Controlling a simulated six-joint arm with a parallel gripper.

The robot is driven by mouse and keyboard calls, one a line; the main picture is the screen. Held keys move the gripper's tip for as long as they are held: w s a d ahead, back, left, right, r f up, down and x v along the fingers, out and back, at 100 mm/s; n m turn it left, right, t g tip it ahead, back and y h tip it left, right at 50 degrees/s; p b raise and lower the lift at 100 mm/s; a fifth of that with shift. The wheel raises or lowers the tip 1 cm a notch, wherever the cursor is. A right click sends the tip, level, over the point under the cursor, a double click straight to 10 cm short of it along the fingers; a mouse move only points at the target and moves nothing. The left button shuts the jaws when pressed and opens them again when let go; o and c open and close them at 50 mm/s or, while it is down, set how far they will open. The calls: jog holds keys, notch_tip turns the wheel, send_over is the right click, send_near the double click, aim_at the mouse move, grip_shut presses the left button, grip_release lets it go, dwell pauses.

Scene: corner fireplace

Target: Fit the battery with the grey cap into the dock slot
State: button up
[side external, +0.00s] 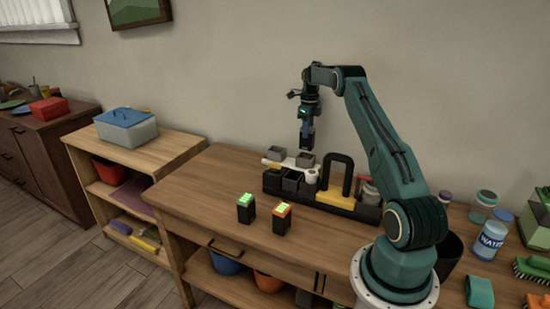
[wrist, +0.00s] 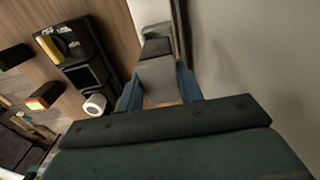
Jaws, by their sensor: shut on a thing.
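My gripper (side external: 307,148) points down over the left part of the black dock (side external: 272,184). Its blue fingers also show in the wrist view (wrist: 158,88), closed on a grey block (wrist: 158,75), which appears to be the grey-capped battery. In the side view the grey block (side external: 305,160) is just below the fingertips, above the dock; its lower part is hard to make out. A dark open slot (side external: 291,180) is in the dock's left part. Whether the block touches the dock is unclear.
A green-capped battery (side external: 246,208) and an orange-capped battery (side external: 282,218) stand on the table in front of the dock. A black arch (side external: 336,160), a yellow part (side external: 335,198) and a white roll (side external: 311,176) are on or by the dock. The table's left part is clear.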

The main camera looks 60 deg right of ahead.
aim_at(307, 146)
jog(key=shift+f, duration=1.65)
jog(key=shift+f, duration=2.15)
jog(key=shift+f, duration=0.15)
jog(key=o, duration=1.1)
jog(key=shift+o, duration=0.2)
notch_tip(307, 146, up, 12)
jog(key=shift+r, duration=0.1)
